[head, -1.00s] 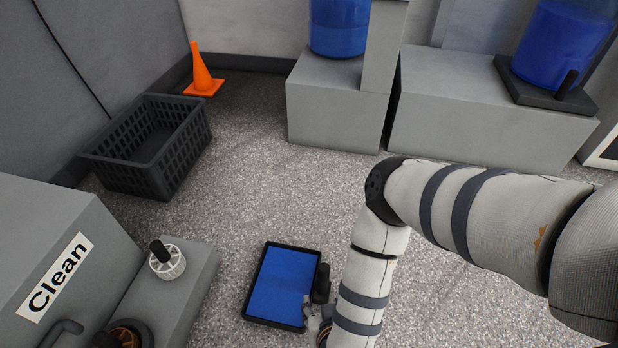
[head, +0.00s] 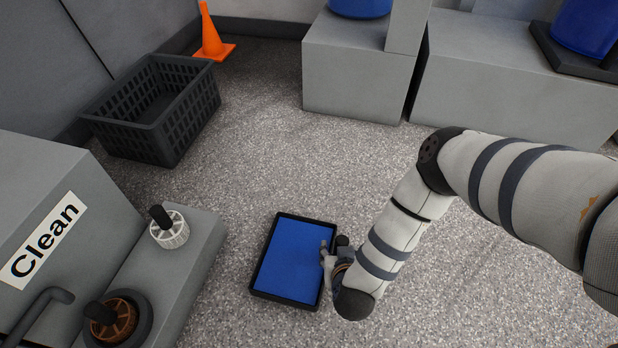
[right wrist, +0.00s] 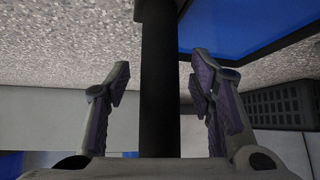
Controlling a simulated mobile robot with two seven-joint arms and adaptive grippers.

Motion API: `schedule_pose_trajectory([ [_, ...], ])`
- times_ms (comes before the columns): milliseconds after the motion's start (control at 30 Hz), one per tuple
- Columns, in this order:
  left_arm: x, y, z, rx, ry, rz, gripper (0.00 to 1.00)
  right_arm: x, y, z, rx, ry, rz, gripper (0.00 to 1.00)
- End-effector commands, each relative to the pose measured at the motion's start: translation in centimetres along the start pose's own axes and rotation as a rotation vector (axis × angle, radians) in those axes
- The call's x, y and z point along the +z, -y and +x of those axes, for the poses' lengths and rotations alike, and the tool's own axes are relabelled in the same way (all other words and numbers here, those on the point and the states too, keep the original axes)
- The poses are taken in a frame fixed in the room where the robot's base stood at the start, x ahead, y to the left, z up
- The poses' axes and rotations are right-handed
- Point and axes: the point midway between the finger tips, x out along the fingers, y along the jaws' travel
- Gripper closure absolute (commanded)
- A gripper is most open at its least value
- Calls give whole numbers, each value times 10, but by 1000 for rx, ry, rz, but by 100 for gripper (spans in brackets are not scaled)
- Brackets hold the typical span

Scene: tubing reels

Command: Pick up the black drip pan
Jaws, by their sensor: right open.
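The black drip pan (head: 283,301) lies flat on the speckled floor, filled with a flat blue surface that looks like liquid. Its short black handle (head: 342,241) is on the right side of the pan. My right gripper (head: 330,252) is low beside the handle, and the wrist partly hides it. In the right wrist view, the dark handle bar (right wrist: 160,105) stands between the two spread fingers of my right gripper (right wrist: 160,72), with gaps on both sides. The pan's blue surface (right wrist: 235,22) shows at the top there. My left gripper is not in view.
A black crate (head: 150,120) and an orange cone (head: 210,38) stand at the back left. A grey block with a "Clean" label (head: 42,240) and reels (head: 168,228) is on the left. Grey blocks (head: 358,75) stand behind. Floor around the pan is clear.

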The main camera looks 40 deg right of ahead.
Motion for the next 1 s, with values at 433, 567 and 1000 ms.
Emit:
schedule_pose_trajectory([
  [433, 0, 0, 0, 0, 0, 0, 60, -1, 0, -1, 0, -2, 0, 100],
  [567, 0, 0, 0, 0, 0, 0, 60, -1, 0, -1, 0, -2, 0, 100],
  [1000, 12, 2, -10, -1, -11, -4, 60, -25, 1, -25, -2, -3, 1, 100],
])
